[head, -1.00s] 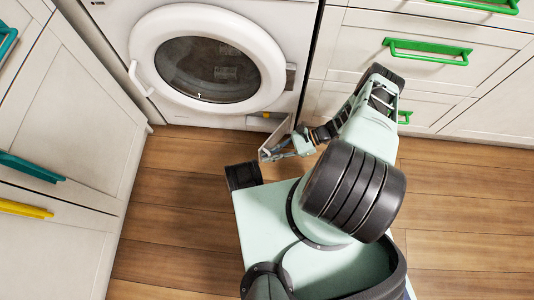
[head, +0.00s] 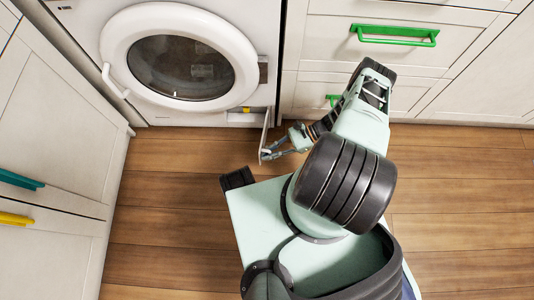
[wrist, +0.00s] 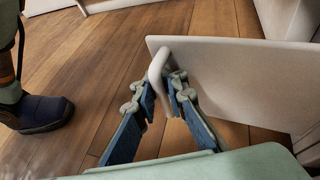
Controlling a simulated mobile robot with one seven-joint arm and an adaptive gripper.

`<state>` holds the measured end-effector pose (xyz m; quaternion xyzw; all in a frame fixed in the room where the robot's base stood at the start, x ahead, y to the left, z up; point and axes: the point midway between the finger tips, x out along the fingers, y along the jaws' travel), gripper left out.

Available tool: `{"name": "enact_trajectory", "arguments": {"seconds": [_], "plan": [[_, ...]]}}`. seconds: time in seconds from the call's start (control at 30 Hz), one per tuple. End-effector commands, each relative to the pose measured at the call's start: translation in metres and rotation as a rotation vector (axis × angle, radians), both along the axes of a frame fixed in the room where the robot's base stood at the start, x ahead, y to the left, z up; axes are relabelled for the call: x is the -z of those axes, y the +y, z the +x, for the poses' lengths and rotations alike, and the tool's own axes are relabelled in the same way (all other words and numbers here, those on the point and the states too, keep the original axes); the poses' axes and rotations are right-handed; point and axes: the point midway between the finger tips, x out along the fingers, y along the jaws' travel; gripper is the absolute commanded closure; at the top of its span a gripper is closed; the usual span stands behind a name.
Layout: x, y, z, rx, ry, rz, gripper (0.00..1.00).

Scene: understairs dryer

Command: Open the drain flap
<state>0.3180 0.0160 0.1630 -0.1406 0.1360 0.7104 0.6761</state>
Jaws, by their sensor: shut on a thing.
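The drain flap (head: 265,133) is a white panel at the lower right of the dryer front. It stands swung out from the dryer, almost edge-on in the head view. In the wrist view the flap (wrist: 235,85) is a broad pale panel with a small curved handle (wrist: 156,68) at its near edge. My gripper (head: 270,153) is at the outer end of the flap. In the wrist view my gripper (wrist: 162,95) has its blue-padded fingers on either side of the handle, shut on it. A small yellow part (head: 246,110) shows at the uncovered opening.
The dryer (head: 185,60) has its round door shut. White drawers with green handles (head: 395,36) stand right of it, close to my arm. A cabinet (head: 60,110) with teal and yellow handles stands left. Wooden floor (head: 175,170) before the dryer is clear.

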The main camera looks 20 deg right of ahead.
Motion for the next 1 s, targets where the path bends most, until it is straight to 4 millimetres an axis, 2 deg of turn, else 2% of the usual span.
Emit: {"name": "enact_trajectory", "arguments": {"seconds": [0.03, 0.2, 0.23, 0.3, 0.67, 0.87, 1.0], "plan": [[-0.004, -0.002, 0.006, 0.011, -0.003, 0.003, 1.0], [-0.004, -0.002, 0.007, 0.011, -0.004, 0.003, 1.0], [-0.004, -0.002, 0.007, 0.011, -0.005, 0.003, 0.91], [-0.004, -0.002, 0.007, 0.011, -0.005, 0.004, 0.84], [-0.003, -0.001, 0.003, 0.004, -0.003, 0.002, 0.84], [-0.018, -0.001, 0.004, 0.004, -0.003, 0.003, 0.84], [-0.041, -0.001, 0.004, 0.005, -0.004, 0.008, 0.84]]}}
